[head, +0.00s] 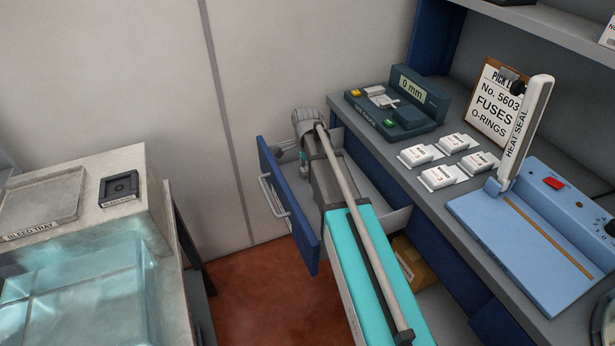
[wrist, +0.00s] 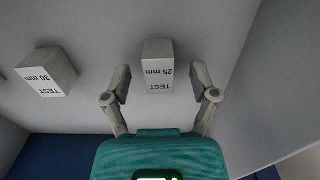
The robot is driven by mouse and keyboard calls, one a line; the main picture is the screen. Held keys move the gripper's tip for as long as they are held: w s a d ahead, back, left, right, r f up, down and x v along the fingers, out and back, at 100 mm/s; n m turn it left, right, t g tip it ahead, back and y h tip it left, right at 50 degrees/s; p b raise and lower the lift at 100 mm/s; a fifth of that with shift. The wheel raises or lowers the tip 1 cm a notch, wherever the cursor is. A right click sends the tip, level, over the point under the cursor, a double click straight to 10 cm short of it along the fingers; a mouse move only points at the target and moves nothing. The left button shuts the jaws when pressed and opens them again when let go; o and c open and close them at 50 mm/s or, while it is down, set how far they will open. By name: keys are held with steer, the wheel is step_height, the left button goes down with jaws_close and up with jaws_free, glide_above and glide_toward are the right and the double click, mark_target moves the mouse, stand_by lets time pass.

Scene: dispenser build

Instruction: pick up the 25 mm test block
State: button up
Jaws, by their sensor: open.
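The 25 mm test block (wrist: 158,66) is a small grey block with a white label reading "TEST 25 mm", upside down in the wrist view. It stands on the grey drawer floor. My gripper (wrist: 160,82) is open, with one finger to each side of the block and a visible gap on both sides. In the head view my arm reaches into the open blue-fronted drawer (head: 290,205). My arm and the drawer front hide the 25 mm block there.
A 30 mm test block (wrist: 46,72) stands left of my gripper in the wrist view. The drawer's side wall (wrist: 225,62) runs along the right. Above the drawer, the counter holds a gauge (head: 400,105), several white packets and a blue heat sealer (head: 530,235).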

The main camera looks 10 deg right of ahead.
steer(key=shift+f+b, duration=0.35)
steer(key=shift+f, duration=0.2)
jaws_close()
stand_by(0.5)
